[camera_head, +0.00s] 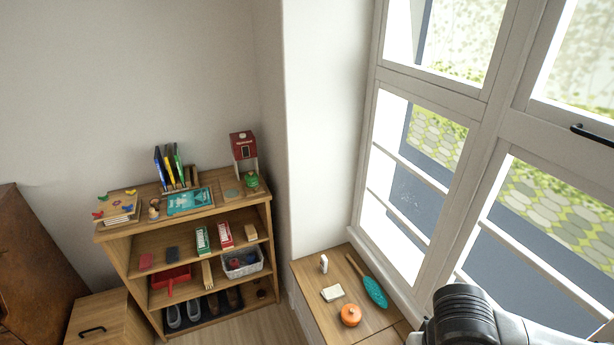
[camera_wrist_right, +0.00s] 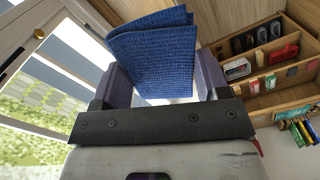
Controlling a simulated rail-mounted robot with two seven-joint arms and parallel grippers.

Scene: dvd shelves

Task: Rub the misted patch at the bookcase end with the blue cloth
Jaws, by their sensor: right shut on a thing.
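The blue cloth (camera_wrist_right: 155,50) is folded and stands up between the fingers of my right gripper (camera_wrist_right: 163,84) in the right wrist view. The gripper is shut on it. A faint whitish misted patch (camera_head: 408,192) shows on the lower window pane nearest the bookcase in the head view. The bookcase (camera_head: 140,250) stands to the left of that window. In the head view part of my right arm shows at the bottom right, but its gripper and the cloth are out of that picture. The cloth's contact with the glass is not visible. My left gripper is in neither view.
A wooden ledge (camera_head: 308,277) under the window holds an orange round pot (camera_head: 350,315), a teal brush-like item (camera_head: 374,291), a pale block (camera_head: 332,293) and a small white item (camera_head: 324,263). A window handle (camera_head: 592,134) juts at right.

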